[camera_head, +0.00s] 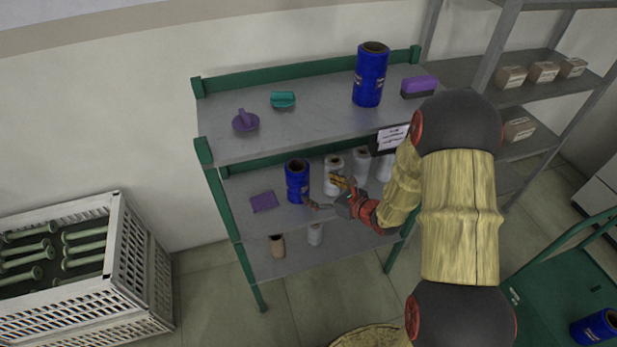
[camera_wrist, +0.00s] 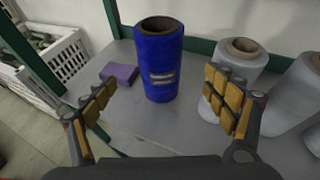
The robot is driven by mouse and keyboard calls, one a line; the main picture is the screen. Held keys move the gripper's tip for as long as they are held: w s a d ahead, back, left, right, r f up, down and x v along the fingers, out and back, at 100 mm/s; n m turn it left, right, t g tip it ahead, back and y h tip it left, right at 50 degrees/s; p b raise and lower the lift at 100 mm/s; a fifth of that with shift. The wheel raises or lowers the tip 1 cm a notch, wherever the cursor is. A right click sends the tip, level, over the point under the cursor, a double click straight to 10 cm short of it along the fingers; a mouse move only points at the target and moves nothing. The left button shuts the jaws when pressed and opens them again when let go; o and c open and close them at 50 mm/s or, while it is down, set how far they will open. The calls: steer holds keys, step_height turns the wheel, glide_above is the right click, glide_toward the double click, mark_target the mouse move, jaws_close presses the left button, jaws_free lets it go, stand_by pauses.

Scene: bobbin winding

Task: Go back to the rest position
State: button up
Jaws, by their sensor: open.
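My gripper (camera_head: 325,193) is open and empty at the front of the middle shelf (camera_head: 280,222) of a green-framed rack. In the wrist view, its two yellow-padded fingers (camera_wrist: 163,110) stand wide apart. A blue bobbin (camera_head: 297,181) stands upright on that shelf, just beyond the fingers; it also shows in the wrist view (camera_wrist: 158,60) between them, and I see no finger touching it. White bobbins (camera_head: 333,174) stand to its right, the nearest one (camera_wrist: 236,62) partly behind the right finger. My arm hides part of the rack's right side.
A purple cloth or sponge (camera_head: 264,202) lies left of the blue bobbin. The top shelf holds another blue bobbin (camera_head: 370,75) and small purple and teal items (camera_head: 283,99). A white crate (camera_head: 112,255) stands at left, a green cart (camera_head: 560,290) at right. Floor in front is partly clear.

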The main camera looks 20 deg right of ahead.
steer(key=shift+s, duration=0.15)
steer(key=s+a+f+n+g+y, duration=0.2)
steer(key=s+a+n+g+y, duration=0.1)
steer(key=s+a+n, duration=0.15)
steer(key=s+a+r+n+g, duration=0.3)
steer(key=s+r+n+g, duration=0.1)
steer(key=s+n, duration=0.4)
steer(key=s+a+r+n+g, duration=0.4)
steer(key=s+n, duration=0.2)
steer(key=s, duration=0.3)
steer(key=s+d+r+n+h, duration=0.7)
steer(key=d+r+n, duration=0.1)
steer(key=r+n, duration=0.2)
step_height(320, 180, up, 10)
steer(key=s+a+n+t+h, duration=0.1)
steer(key=n+t, duration=0.1)
steer(key=t, duration=0.2)
steer(key=shift+s+n, duration=0.35)
